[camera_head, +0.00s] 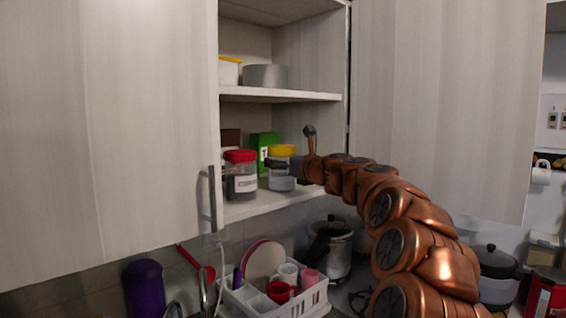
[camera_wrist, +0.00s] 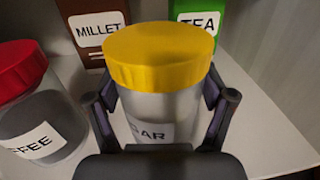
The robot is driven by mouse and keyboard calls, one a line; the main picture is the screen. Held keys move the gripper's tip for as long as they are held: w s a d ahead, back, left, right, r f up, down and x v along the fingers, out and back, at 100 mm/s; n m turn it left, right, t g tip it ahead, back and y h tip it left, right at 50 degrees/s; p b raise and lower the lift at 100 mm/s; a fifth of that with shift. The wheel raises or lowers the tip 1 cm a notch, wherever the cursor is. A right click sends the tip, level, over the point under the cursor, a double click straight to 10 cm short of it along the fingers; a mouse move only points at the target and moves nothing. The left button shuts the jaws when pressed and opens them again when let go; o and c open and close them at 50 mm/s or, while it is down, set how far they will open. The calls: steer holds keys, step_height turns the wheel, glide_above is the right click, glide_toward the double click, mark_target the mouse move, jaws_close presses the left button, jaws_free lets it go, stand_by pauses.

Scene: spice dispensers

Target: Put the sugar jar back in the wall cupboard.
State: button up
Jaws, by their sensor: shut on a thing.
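The sugar jar (camera_wrist: 155,60) has a yellow lid, a clear body and a label of which "AR" shows. In the head view the jar (camera_head: 282,152) is inside the open wall cupboard (camera_head: 270,96), upright at the lower shelf (camera_head: 262,204). My gripper (camera_wrist: 158,100) is shut on the jar's body below the lid, one finger on each side. In the head view my gripper (camera_head: 284,171) reaches in from the right and hides part of the jar. I cannot tell whether the jar's base touches the shelf.
A red-lidded coffee jar (camera_wrist: 38,105) stands left of the sugar jar. A brown millet box (camera_wrist: 92,28) and a green tea box (camera_wrist: 196,20) stand behind. The upper shelf holds a metal tin (camera_head: 265,76). Open doors (camera_head: 110,130) (camera_head: 450,100) flank the opening. A dish rack (camera_head: 275,300) stands below.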

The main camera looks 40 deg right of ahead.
steer(key=o, duration=1.7)
steer(key=shift+f, duration=0.1)
steer(key=shift+c, duration=0.2)
steer(key=s+b, duration=0.3)
steer(key=s, duration=0.9)
steer(key=shift+d, duration=0.2)
